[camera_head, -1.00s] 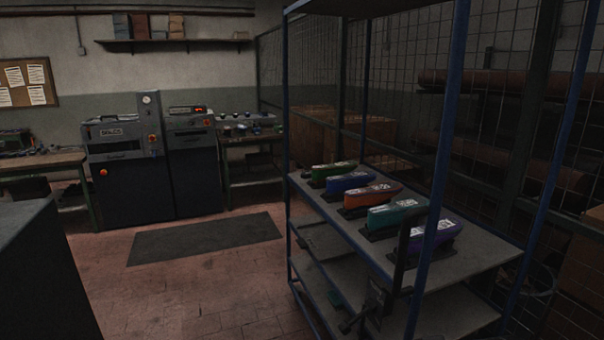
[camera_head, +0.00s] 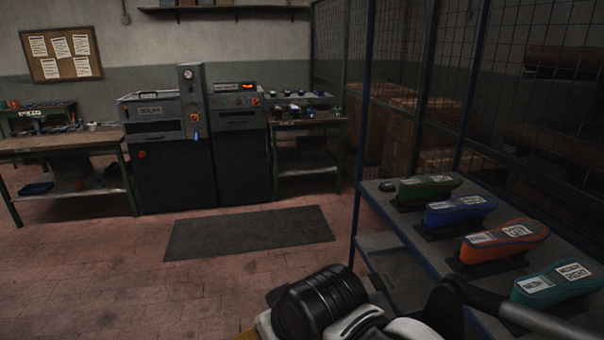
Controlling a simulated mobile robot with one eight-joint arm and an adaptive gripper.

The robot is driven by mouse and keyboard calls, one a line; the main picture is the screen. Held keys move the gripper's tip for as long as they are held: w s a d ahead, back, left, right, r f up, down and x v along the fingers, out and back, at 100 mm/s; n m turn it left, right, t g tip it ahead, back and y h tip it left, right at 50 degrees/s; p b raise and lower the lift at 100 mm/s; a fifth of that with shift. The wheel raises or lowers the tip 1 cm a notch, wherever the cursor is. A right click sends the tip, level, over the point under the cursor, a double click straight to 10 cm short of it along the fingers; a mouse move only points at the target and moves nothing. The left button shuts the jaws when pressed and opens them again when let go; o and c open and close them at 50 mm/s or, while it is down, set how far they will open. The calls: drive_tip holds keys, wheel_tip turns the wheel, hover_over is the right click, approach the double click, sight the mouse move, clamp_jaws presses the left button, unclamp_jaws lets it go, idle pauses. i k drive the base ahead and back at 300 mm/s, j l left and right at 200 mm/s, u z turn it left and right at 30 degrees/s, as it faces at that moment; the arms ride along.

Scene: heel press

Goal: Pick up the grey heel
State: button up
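I cannot single out a grey heel. Several small pale and dark pieces (camera_head: 293,108) lie on the side bench (camera_head: 312,121) right of the machines; they are too small and dim to tell apart. A small dark grey-green piece (camera_head: 388,186) sits at the near-left end of the rack's top shelf; what it is, I cannot tell. Parts of my own arm, black and white, show at the bottom centre and right. My gripper's fingertips cannot be made out.
Two dark machines (camera_head: 168,150) stand at the back wall, with a dark mat (camera_head: 248,233) before them. A workbench (camera_head: 62,141) stands left. A blue-framed rack (camera_head: 408,225) at right holds green (camera_head: 430,187), blue (camera_head: 461,210), orange (camera_head: 503,242) and teal (camera_head: 553,284) shoe forms. Left floor is clear.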

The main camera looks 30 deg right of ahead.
sight(389, 186)
drive_tip(key=i+j+z, duration=0.15)
drive_tip(key=i, duration=0.35)
drive_tip(key=i+j+z, duration=0.2)
drive_tip(key=i, duration=0.25)
drive_tip(key=i+j+z, duration=0.15)
drive_tip(key=i, duration=0.3)
drive_tip(key=z, duration=0.45)
drive_tip(key=i+z, duration=0.15)
drive_tip(key=z, duration=0.3)
drive_tip(key=j+z, duration=0.1)
drive_tip(key=z, duration=0.35)
drive_tip(key=i+z, duration=0.1)
drive_tip(key=z, duration=0.3)
drive_tip(key=j+z, duration=0.1)
drive_tip(key=z, duration=0.35)
drive_tip(key=j+z, duration=0.1)
drive_tip(key=z, duration=0.35)
drive_tip(key=j+z, duration=0.1)
drive_tip(key=z, duration=0.35)
drive_tip(key=i+j, duration=0.05)
